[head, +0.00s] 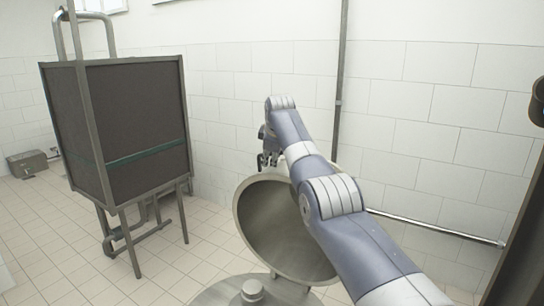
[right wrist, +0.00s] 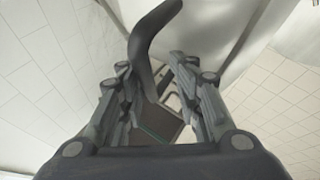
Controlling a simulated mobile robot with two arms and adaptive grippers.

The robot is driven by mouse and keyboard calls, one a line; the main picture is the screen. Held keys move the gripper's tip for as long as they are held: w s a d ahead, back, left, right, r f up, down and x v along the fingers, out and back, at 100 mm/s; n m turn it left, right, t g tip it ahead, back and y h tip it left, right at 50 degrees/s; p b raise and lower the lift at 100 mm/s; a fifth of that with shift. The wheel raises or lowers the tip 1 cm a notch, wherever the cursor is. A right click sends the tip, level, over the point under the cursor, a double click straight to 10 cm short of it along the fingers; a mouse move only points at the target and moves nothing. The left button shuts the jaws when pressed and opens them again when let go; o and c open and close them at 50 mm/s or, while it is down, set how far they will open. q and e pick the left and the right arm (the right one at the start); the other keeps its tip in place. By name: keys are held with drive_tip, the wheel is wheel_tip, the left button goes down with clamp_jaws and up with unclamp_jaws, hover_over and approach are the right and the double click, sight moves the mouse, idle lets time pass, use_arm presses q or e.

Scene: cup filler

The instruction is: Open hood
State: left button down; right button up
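The hood is a round, hollow metal lid (head: 278,228) that stands tilted up, with its inside facing the head camera. Below it is the metal top of the machine (head: 225,294) with a round knob (head: 252,289). My right arm crosses in front of the lid, and my right gripper (head: 264,152) is at its far upper edge, partly hidden. In the right wrist view a dark curved handle (right wrist: 146,50) rises between the spread fingers of my right gripper (right wrist: 160,75). The fingers stand apart and are not closed on it. My left gripper is not in view.
A dark panelled cabinet on metal legs (head: 135,120) stands at the left. A vertical pipe (head: 340,90) and a low horizontal rail (head: 430,226) run along the tiled wall. A small metal box (head: 27,163) lies at far left. Tiled floor between cabinet and machine is clear.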

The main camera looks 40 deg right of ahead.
drive_tip(key=shift+r, duration=0.1)
drive_tip(key=shift+s+a+r, duration=0.2)
drive_tip(key=shift+s+r, duration=0.05)
drive_tip(key=shift+r, duration=0.35)
drive_tip(key=v, duration=1)
drive_tip(key=shift+s, duration=0.3)
